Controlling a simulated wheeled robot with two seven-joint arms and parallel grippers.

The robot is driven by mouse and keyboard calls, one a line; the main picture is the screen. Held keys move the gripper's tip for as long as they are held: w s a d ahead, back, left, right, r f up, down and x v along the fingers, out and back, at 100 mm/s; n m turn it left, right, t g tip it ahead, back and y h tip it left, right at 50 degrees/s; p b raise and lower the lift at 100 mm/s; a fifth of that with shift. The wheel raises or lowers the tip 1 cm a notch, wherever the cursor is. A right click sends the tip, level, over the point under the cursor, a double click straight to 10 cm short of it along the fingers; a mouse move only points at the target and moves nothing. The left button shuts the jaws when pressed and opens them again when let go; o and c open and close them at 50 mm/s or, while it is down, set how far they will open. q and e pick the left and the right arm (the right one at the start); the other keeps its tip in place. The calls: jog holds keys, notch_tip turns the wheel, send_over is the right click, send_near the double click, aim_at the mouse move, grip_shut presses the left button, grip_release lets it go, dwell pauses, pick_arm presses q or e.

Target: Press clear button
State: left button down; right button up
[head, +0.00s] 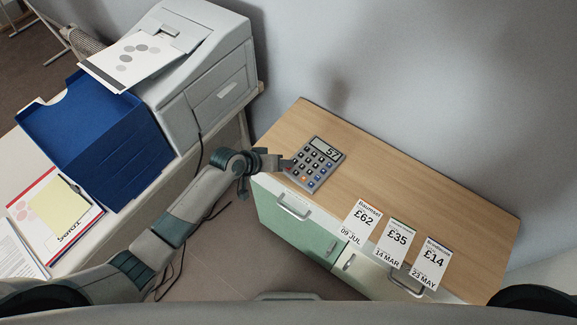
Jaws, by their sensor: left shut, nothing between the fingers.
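A grey calculator (322,156) lies on the wooden cabinet top near its left end. Its display reads 57. It has dark keys, some blue keys along one side and an orange key (304,178) near the front. The key labels are too small to read, so I cannot tell which one is clear. My left gripper (286,163) is shut and empty, with its fingertips at the calculator's left edge. I cannot tell whether they touch it. My right gripper is not in view.
Three price cards (397,236) lie along the front edge of the cabinet top (420,185). Its back and right parts are clear. At left are a printer (205,75), a blue file box (100,135) and papers (55,210) on a white desk.

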aim_at(285, 170)
pick_arm(q)
jog(key=shift+f, duration=0.2)
jog(key=shift+r, duration=0.1)
dwell(0.4)
jog(key=shift+r+p, duration=0.7)
jog(key=shift+p, duration=0.1)
notch_tip(285, 170, up, 5)
jog(key=p, duration=0.5)
dwell(1.4)
